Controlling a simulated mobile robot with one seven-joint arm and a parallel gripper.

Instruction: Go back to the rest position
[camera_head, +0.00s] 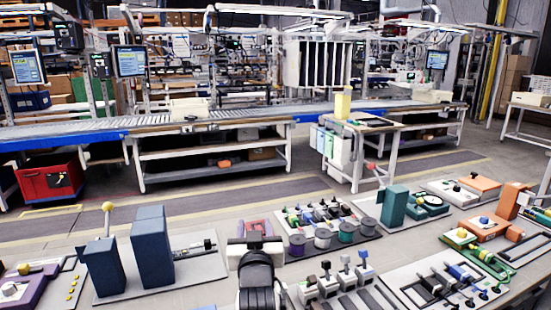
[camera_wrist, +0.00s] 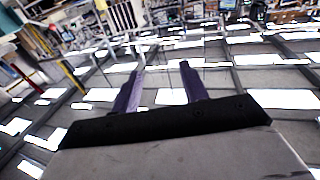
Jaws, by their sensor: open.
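In the wrist view, my gripper (camera_wrist: 160,70) shows two parallel purple-grey fingers standing apart. Nothing is between them, so it is open and empty. The fingers touch no object and point toward a grey expanse with bright white panels. In the head view, a dark part of my arm (camera_head: 262,284) rises from the bottom edge at the centre, in front of the workbench (camera_head: 205,293). I cannot make out the fingers in that view.
Boards with fixtures cover the bench. Dark blue blocks (camera_head: 152,247) stand on the left, a board with grey and green spools (camera_head: 323,238) in the middle, and orange blocks (camera_head: 485,228) on the right. A conveyor (camera_head: 150,122) runs behind, beyond an open floor aisle (camera_head: 270,196).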

